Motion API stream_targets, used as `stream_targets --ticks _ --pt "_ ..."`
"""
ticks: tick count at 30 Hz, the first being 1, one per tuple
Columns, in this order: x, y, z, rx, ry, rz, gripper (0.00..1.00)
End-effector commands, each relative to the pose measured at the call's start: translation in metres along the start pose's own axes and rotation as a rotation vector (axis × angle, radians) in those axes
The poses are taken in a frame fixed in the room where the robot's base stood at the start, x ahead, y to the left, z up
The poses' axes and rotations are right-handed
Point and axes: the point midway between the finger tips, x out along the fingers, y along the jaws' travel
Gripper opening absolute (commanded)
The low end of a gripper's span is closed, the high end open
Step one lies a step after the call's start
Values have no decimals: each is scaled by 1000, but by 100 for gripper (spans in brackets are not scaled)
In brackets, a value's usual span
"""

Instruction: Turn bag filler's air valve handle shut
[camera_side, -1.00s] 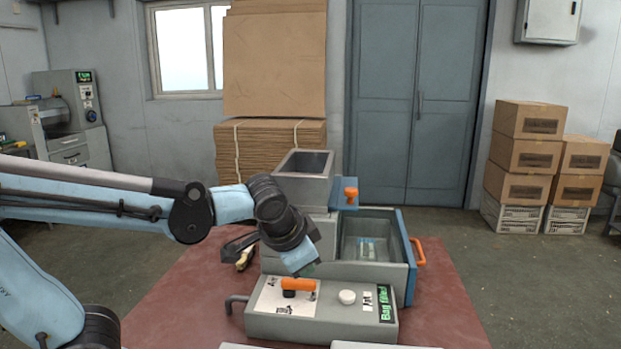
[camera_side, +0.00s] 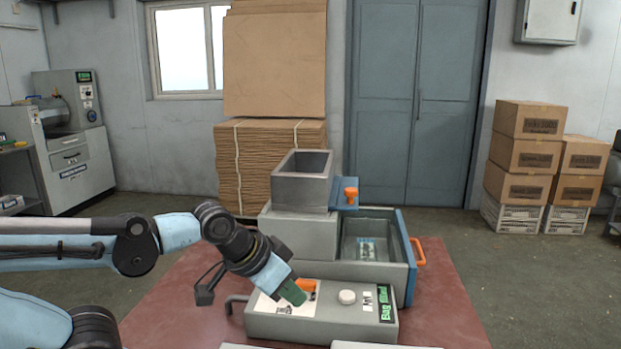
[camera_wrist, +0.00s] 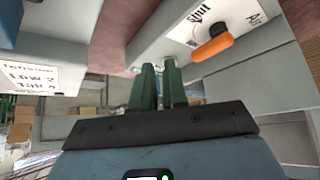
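The bag filler's grey control box (camera_side: 345,324) lies on the red table. It carries the orange air valve handle (camera_side: 307,286), which lies flat beside a white label. The handle also shows in the wrist view (camera_wrist: 212,47) with its dark pivot, between the printed words "Shut" (camera_wrist: 199,13) and "Air" (camera_wrist: 257,18). My gripper (camera_side: 296,293) slants down over the box, just left of the handle, covering part of it and the label. In the wrist view its green fingers (camera_wrist: 160,66) are close together with a narrow empty gap, apart from the handle.
A white round knob (camera_side: 347,297) and a green "Bag filler" sign (camera_side: 385,303) are right of the handle. Behind are a metal hopper (camera_side: 302,183), an orange-knobbed blue piece (camera_side: 351,192) and an open drawer (camera_side: 408,262). A bent grey pipe (camera_side: 232,303) sticks out left.

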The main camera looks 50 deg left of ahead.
Motion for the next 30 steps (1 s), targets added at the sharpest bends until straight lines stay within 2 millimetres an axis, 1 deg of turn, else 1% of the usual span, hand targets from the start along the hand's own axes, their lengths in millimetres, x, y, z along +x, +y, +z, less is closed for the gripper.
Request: stream_targets --ticks 1,2,3,5,6,8,16,17,21,24,30 --pt "-1 -1 -2 -11 -8 -3 21" --pt "-2 -2 -5 -21 -16 -5 26" --pt "-3 -4 -8 -40 -32 -9 32" --pt "-5 -8 -15 -80 -65 -17 41" --pt "-7 -11 -21 -114 -91 -24 48" --pt "-10 -16 -30 -171 -138 -38 57" --pt "-17 -45 -70 -447 -351 -118 98" --pt "-17 -48 -74 -477 -374 -128 100" --pt "-17 -63 -90 -608 -472 -178 100" --pt "-17 -72 -97 -679 -526 -209 100" --pt "-16 -80 -103 -751 -581 -241 100"
